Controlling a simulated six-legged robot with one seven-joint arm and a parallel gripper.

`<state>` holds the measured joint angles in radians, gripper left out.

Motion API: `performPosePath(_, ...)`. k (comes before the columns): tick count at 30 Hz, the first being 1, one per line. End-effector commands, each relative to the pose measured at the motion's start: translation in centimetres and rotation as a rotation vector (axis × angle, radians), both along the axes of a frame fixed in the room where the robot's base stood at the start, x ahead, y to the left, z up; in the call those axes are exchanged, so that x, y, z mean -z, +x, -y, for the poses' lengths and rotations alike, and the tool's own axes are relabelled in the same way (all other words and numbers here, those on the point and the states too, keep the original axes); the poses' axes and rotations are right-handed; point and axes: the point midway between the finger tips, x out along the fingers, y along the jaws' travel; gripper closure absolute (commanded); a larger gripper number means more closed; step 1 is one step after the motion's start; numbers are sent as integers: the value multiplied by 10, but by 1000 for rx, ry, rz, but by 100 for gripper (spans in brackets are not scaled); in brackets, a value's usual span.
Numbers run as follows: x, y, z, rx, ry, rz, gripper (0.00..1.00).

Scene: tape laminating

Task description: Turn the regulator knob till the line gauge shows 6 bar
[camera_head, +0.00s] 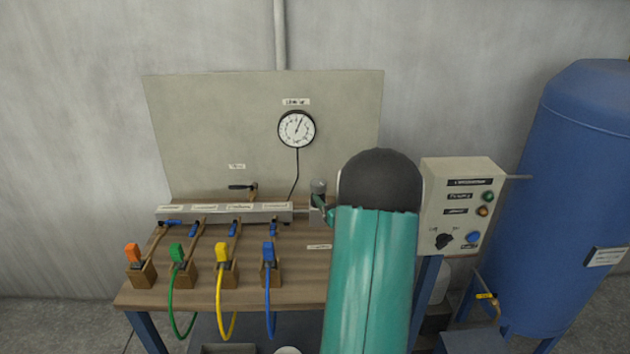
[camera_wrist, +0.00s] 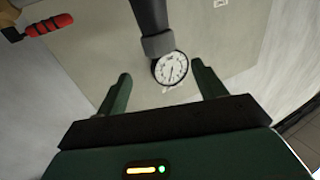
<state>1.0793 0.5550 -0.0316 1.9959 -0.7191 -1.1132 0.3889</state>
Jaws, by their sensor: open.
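The line gauge (camera_head: 297,129) is a round white dial on the back panel; its needle points up and slightly right, its numbers too small to read. It also shows in the wrist view (camera_wrist: 170,68), seen upside down. The regulator knob (camera_head: 318,187) is a grey cap on the regulator (camera_head: 319,214), right of the manifold. In the wrist view, a dark shaft with a grey end (camera_wrist: 158,45), apparently the regulator, comes down from the top. My gripper (camera_wrist: 160,69) is open, its green fingers apart. In the head view my arm hides most of it; one green part shows beside the regulator.
A control box (camera_head: 462,205) and a blue tank (camera_head: 580,190) are at right. A red-and-black handle (camera_wrist: 50,25) shows in the wrist view.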

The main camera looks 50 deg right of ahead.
Motion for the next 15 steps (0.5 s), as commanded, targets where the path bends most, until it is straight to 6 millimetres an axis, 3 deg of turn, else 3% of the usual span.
performPosePath(15, 1, 88, 43, -3, 0, 1, 30)
